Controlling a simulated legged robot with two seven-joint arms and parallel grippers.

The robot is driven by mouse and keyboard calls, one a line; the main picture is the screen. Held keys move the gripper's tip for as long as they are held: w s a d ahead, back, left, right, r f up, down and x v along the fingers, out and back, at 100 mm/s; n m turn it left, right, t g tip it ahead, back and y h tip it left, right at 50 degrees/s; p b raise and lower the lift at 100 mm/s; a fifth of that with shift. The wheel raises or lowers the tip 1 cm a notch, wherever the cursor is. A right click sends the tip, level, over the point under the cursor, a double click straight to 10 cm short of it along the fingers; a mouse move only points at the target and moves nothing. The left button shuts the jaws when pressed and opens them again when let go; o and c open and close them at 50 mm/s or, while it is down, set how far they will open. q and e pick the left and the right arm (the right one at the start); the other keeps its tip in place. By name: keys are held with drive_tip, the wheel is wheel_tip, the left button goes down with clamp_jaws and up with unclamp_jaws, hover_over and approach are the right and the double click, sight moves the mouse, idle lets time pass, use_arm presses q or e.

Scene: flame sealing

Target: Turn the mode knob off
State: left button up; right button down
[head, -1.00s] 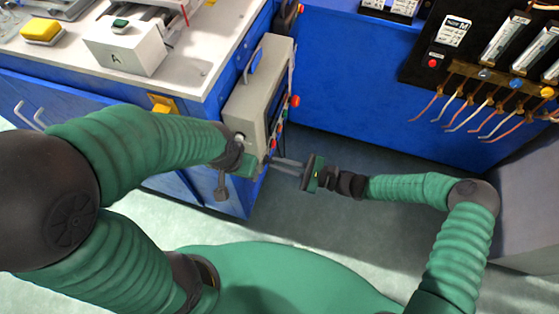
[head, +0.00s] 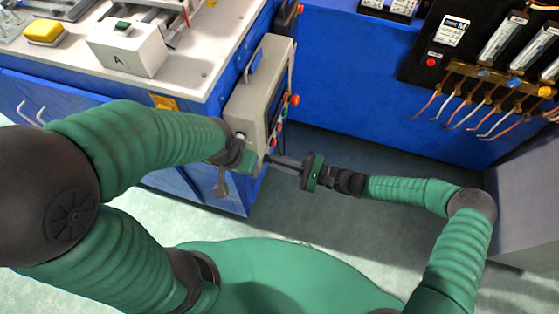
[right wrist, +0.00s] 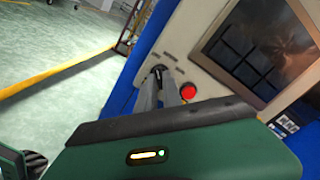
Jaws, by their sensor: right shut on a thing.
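The grey control box (head: 247,104) is mounted on the side of the blue bench, with its panel facing right. In the right wrist view the mode knob (right wrist: 158,70) is a small dark knob low on that panel, largely covered by the fingers. My right gripper (head: 270,159) reaches to the panel from the right. Its fingertips (right wrist: 160,77) are closed around the knob. My left gripper (head: 242,160) is beside the lower front of the box, and its jaws do not show clearly.
A red button (right wrist: 188,91) sits right beside the fingers, below the screen (right wrist: 248,52). A red knob (head: 295,100) sticks out from the box's right side. The white bench top (head: 190,72) is behind my left arm. Hanging wires (head: 485,118) are at the right. The floor between is clear.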

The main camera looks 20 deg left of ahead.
drive_tip(key=shift+f, duration=0.2)
drive_tip(key=c, duration=1.5)
unclamp_jaws()
drive_tip(key=shift+r, duration=0.1)
drive_tip(key=d+p, duration=0.1)
drive_tip(key=d, duration=1.5)
drive_tip(key=shift+s+d, duration=0.25)
drive_tip(key=shift+d, duration=0.15)
